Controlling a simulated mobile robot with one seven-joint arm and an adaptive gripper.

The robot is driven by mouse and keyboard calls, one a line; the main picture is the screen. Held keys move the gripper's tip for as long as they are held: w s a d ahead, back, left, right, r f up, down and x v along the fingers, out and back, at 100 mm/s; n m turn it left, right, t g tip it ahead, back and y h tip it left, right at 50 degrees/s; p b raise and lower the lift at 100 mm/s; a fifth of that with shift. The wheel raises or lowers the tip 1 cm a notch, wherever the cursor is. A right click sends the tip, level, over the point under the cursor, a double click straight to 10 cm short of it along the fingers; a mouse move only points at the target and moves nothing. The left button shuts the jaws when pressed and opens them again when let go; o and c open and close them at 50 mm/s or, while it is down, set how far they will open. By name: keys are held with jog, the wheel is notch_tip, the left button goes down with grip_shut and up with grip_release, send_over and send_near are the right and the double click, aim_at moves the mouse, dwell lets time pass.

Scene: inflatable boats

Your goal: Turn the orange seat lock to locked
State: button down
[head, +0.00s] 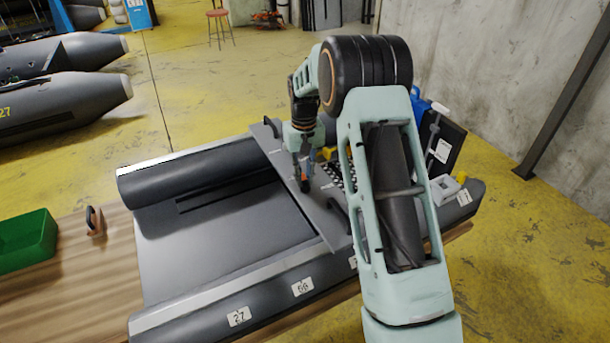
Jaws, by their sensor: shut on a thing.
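My gripper (304,182) points down at the grey seat board (322,216) that lies across the inflatable boat (218,249). It is shut on the orange seat lock (307,179), of which only a small orange patch shows between and beside the fingers. The fingers and wrist hide the rest of the lock, so I cannot tell which way it is turned.
Black handles stand at both ends of the seat board. A checkered marker strip, a yellow item and a dark case (447,142) lie to the right, partly behind my arm. A green bin (27,240) and an upright brown-and-black item (95,220) sit on the wooden table (85,292) at left.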

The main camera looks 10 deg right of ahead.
jog(key=shift+a+n, duration=0.1)
jog(key=shift+n, duration=0.7)
jog(key=c, duration=1.9)
grip_release()
jog(key=shift+c, duration=0.2)
notch_tip(320, 180, up, 12)
